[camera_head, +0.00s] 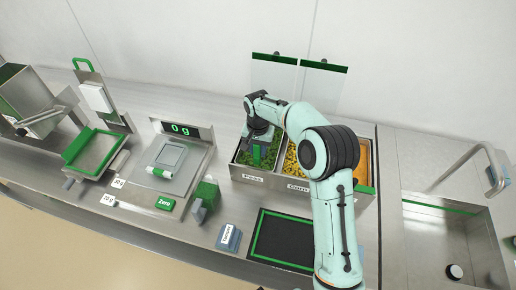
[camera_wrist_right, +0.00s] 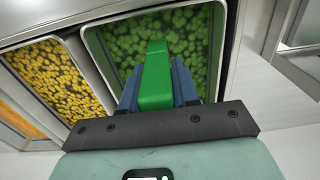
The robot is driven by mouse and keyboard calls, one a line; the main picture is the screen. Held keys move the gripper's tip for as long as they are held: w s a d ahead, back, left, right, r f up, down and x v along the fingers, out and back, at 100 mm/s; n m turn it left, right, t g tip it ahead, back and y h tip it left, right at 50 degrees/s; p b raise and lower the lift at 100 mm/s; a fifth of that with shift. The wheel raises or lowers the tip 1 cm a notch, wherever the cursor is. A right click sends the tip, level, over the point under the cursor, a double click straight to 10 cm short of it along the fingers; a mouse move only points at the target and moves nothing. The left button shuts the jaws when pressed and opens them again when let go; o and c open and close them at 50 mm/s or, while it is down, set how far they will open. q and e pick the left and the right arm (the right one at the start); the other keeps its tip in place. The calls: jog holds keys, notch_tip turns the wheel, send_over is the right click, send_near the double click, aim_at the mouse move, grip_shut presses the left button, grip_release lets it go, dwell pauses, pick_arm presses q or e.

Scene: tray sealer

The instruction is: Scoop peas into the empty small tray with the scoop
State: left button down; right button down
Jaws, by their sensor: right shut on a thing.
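My right gripper (camera_head: 257,148) reaches down into the peas bin and is shut on the green handle of the scoop (camera_head: 258,156). In the right wrist view the handle (camera_wrist_right: 156,75) stands between the blue fingers (camera_wrist_right: 184,82). The scoop's bowl is hidden, so I cannot tell whether it holds peas. Green peas (camera_wrist_right: 190,40) fill the bin around it. A small clear square tray (camera_head: 171,155) appears to sit empty on the scale, whose display (camera_head: 180,129) reads 0 g. My left gripper is out of view.
The corn bin (camera_head: 291,166) and an orange-filled bin (camera_head: 362,160) stand right of the peas. A black mat with a green border (camera_head: 283,240) lies in front. A green block (camera_head: 206,192) stands between scale and bins. A sink (camera_head: 455,240) is at right.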

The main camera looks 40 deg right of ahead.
jog(key=shift+r, duration=0.1)
